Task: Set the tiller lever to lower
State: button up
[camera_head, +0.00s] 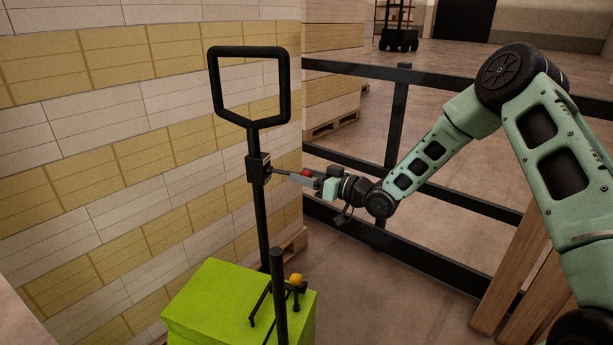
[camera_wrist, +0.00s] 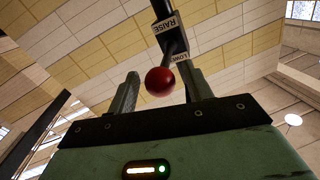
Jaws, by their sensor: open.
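The tiller (camera_head: 263,215) is a black post with a loop handle on top. A small black lever box (camera_head: 258,168) sits on the post, and a thin lever (camera_head: 284,173) sticks out to the right, nearly level. The lever ends in a red ball knob (camera_head: 306,173), which also shows in the wrist view (camera_wrist: 160,82). My gripper (camera_head: 310,178) is at the knob. In the wrist view my gripper's fingers (camera_wrist: 161,85) are open, one on each side of the knob, with gaps visible. RAISE (camera_wrist: 165,25) and partly hidden LOWER (camera_wrist: 179,57) labels show by the lever.
A lime-green truck body (camera_head: 215,300) with an orange knob (camera_head: 295,279) stands below the tiller. A tall wall of stacked reams (camera_head: 110,130) is close behind on the left. A black railing (camera_head: 395,115) runs behind my arm. Wooden boards (camera_head: 515,270) lean at lower right.

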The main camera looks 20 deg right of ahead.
jog(key=shift+c, duration=0.3)
grip_shut()
notch_tip(320, 180, up, 2)
jog(key=g+p, duration=0.1)
jog(key=p, duration=0.1)
jog(key=shift+a+h+p, duration=0.15)
jog(key=shift+h+p, duration=0.15)
jog(key=shift+p, duration=0.1)
jog(key=shift+w+a+r+n+g+h+p, duration=0.1)
jog(key=shift+r+n+g+h+p, duration=0.35)
jog(key=shift+p, duration=0.55)
jog(key=shift+r+p, duration=0.35)
jog(key=shift+w+a+r, duration=0.2)
jog(key=shift+r, duration=0.2)
jog(key=shift+o, duration=0.3)
grip_release()
jog(key=shift+s+d, duration=0.1)
